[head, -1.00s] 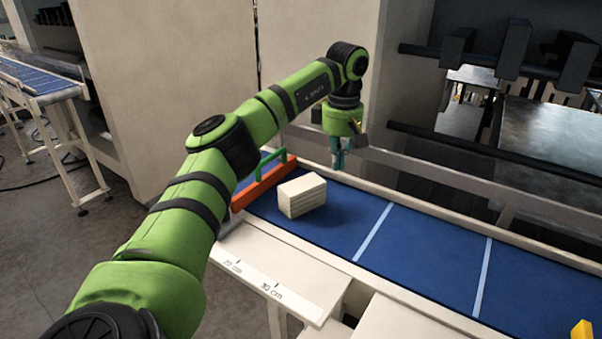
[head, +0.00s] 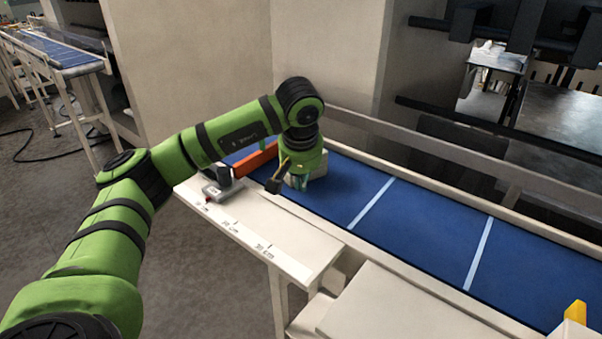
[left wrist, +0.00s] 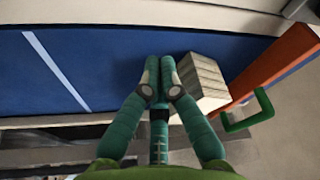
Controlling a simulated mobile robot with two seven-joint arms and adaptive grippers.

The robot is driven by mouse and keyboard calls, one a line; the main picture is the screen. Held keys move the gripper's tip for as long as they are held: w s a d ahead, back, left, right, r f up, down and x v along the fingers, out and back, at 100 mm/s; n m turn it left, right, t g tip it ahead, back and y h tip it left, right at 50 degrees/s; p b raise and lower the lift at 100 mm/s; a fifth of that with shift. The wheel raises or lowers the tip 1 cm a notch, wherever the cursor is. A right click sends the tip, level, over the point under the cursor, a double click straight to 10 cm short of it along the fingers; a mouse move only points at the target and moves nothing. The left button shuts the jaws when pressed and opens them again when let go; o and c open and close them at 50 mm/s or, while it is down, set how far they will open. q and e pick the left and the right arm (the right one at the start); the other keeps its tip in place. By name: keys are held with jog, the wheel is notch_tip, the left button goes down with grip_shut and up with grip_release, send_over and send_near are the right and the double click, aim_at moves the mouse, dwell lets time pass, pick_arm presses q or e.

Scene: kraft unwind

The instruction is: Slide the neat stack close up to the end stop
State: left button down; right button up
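The stack (head: 319,170) is a pale block of thin layers on the blue belt, partly hidden behind my left gripper (head: 302,183) in the head view. The end stop is an orange bar (head: 257,158); its green handle (left wrist: 255,115) shows in the left wrist view. There the stack (left wrist: 205,80) lies between my fingertips (left wrist: 160,68) and the orange bar (left wrist: 275,68). A wedge of blue belt shows between stack and bar; their near ends look close, and I cannot tell if they touch. My left gripper's teal fingers are together, empty, beside the stack. My right gripper is out of view.
The blue belt (head: 430,223) runs right with white cross lines and a raised rail behind it. A white ledge with a centimetre scale (head: 262,245) lies in front, with a small grey-and-red device (head: 219,188) on it. A yellow piece (head: 575,312) stands at lower right.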

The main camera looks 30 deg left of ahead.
aim_at(321, 171)
pick_arm(q)
jog(key=shift+x, duration=1)
jog(key=w+p, duration=0.1)
jog(key=w+a+p, duration=0.1)
jog(key=shift+w+a+f, duration=0.25)
jog(key=shift+w, duration=0.1)
jog(key=shift+w+a+f, duration=0.1)
jog(key=shift+w+a, duration=0.25)
jog(key=shift+w, duration=0.1)
